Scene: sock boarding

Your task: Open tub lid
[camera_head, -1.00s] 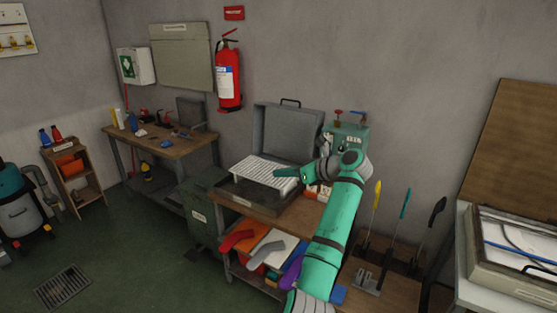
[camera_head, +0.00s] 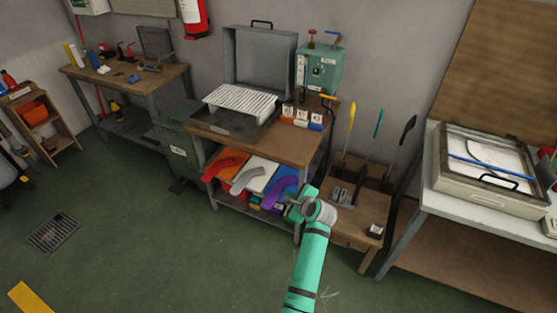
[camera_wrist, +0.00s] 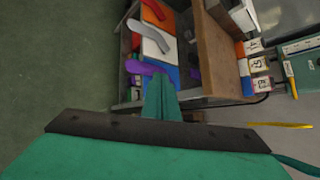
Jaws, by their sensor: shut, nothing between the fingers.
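A shallow pale tub (camera_head: 480,200) stands on the table at the right. Its framed lid (camera_head: 497,165), with a clear pane and a black handle at the front, lies down over it. A blue rod and white material show through the pane. A grey metal case at the workbench has its lid (camera_head: 262,62) standing upright, with a white slatted rack (camera_head: 240,101) at its front. My gripper (camera_head: 293,208) is shut and empty, low in front of the bench shelf, well left of the pale tub. In the wrist view its fingers (camera_wrist: 161,98) are together; no tub shows there.
The workbench (camera_head: 290,145) carries a green box (camera_head: 318,70) and small numbered blocks. Coloured sock shapes (camera_head: 250,178) lie on its shelf. A low stand (camera_head: 355,215) with upright tools is between bench and right table (camera_head: 425,190). Green floor in front is open.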

